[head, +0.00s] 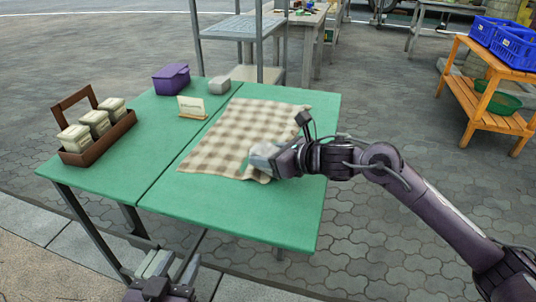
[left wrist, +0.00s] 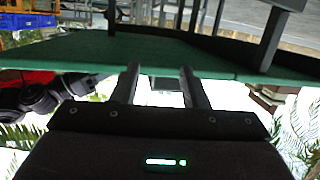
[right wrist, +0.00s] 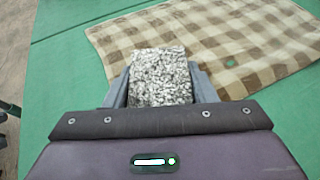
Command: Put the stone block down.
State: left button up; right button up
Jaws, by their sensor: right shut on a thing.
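The stone block (right wrist: 160,78) is a speckled grey-and-white block. It sits between the fingers of my right gripper (right wrist: 158,88), which is shut on it. In the head view my right gripper (head: 262,158) is over the near right part of the checked cloth, and its fingers and wrist largely hide the block. I cannot tell whether the block touches the surface below. My left gripper (head: 158,264) is low at the table's near side, below the top. In the left wrist view its fingers (left wrist: 162,88) are apart with nothing clearly held.
The green table (head: 230,218) has free room in front of the cloth (head: 228,135). A wooden caddy (head: 98,143) with several jars, a purple box (head: 171,79), a small grey block (head: 219,85) and a card (head: 191,106) stand left and behind. An orange shelf (head: 482,98) is far right.

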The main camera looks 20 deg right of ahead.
pick_arm(q)
jog(key=shift+w+r, duration=0.1)
jog(key=shift+r, duration=0.3)
jog(key=shift+r, duration=0.1)
jog(key=shift+w+r+t, duration=0.3)
jog(key=shift+r+t, duration=0.4)
jog(key=shift+r, duration=0.25)
pick_arm(e)
jog(key=shift+f, duration=0.1)
pick_arm(q)
jog(key=shift+r, duration=0.25)
pick_arm(e)
jog(key=shift+f+b, duration=0.2)
jog(key=shift+b, duration=0.2)
pick_arm(q)
jog(key=r+t, duration=0.1)
jog(key=r, duration=0.1)
jog(key=r+t+h, duration=0.1)
jog(key=shift+w+a+r, duration=0.1)
jog(key=shift+w+r, duration=0.1)
jog(key=shift+r, duration=0.2)
jog(key=shift+r, duration=0.35)
